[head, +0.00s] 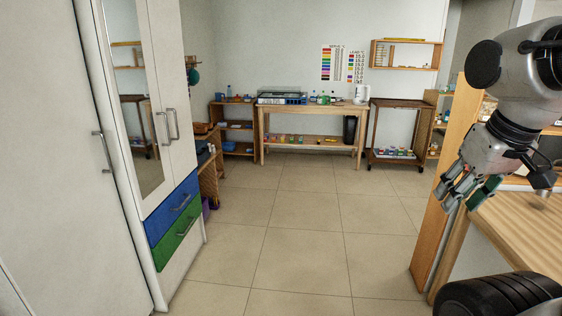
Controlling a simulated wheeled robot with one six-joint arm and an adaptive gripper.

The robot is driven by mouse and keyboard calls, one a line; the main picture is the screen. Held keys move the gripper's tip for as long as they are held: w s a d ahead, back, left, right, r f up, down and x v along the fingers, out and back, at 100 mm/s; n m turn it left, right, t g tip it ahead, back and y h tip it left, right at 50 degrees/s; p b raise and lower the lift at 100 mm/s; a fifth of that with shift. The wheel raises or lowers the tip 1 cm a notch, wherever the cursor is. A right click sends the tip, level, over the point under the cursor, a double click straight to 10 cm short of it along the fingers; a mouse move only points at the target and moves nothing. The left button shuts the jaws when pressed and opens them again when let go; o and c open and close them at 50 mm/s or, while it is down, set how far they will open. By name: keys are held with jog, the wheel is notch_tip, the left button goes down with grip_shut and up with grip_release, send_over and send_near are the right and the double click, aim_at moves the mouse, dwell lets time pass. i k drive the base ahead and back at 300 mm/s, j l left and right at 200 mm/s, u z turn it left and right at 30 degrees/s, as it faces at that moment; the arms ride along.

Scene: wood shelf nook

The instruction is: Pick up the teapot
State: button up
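I cannot make out a teapot for certain in the head view. My gripper (462,197) hangs at the right, pointing down and left, in front of an upright wooden panel and beside a wooden counter top (520,232). Its fingers look spread apart, with nothing clearly held between them. A small dark green patch shows at its right finger; I cannot tell whether it is part of the finger. Small items on the far wooden table (310,107) include a green one (323,99), too small to identify.
A white cabinet (172,85) with a mirror, a blue drawer (172,209) and a green drawer (178,236) stands at the left. Tiled floor (290,225) lies clear down the middle. A dark wooden cart (397,104) and a low shelf (237,133) flank the far table.

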aim_at(321, 100)
jog(key=i+z, duration=0.3)
jog(key=i, duration=3.95)
jog(key=i+j+z, duration=0.1)
jog(key=i, duration=2)
